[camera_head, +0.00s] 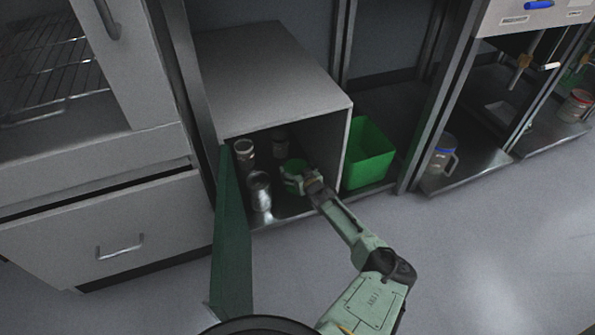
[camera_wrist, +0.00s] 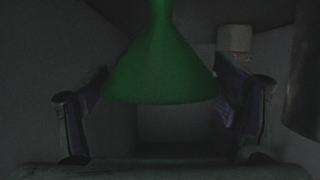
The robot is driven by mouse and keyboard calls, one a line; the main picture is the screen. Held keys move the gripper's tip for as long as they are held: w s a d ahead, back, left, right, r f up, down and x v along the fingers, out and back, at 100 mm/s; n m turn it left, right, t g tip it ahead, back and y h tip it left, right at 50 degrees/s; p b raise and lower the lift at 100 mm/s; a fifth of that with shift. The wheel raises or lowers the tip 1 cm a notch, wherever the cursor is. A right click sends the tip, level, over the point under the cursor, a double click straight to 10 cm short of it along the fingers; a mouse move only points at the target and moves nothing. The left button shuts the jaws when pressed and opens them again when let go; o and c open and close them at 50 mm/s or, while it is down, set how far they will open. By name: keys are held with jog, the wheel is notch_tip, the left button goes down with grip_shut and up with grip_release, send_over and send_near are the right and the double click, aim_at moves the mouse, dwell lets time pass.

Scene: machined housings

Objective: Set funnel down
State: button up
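The green funnel (camera_wrist: 160,65) fills the upper middle of the wrist view, narrow spout up and wide rim down. My gripper (camera_head: 294,181) is inside the open grey box; its fingers also show in the wrist view (camera_wrist: 162,95), one on each side of the funnel. Both finger pads meet the edges of the rim, with no clear gap, so the gripper looks shut on the funnel. In the head view the funnel (camera_head: 297,165) is a small green shape at the fingertips. Whether its underside touches the box floor is hidden.
The grey box (camera_head: 265,80) has its green door (camera_head: 232,240) open. Left of the funnel stand a metal can (camera_head: 259,191) and a jar (camera_head: 244,150); another container (camera_head: 280,141) is behind. A green bin (camera_head: 368,155) stands right, outside the box.

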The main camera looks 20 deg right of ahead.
jog(key=o, duration=0.4)
jog(key=shift+o, duration=0.2)
jog(key=shift+s+r+p, duration=0.2)
jog(key=shift+r+p, duration=0.15)
jog(key=shift+p, duration=0.3)
jog(key=p+v, duration=1.1)
jog(key=p, duration=0.1)
jog(key=shift+s, duration=0.3)
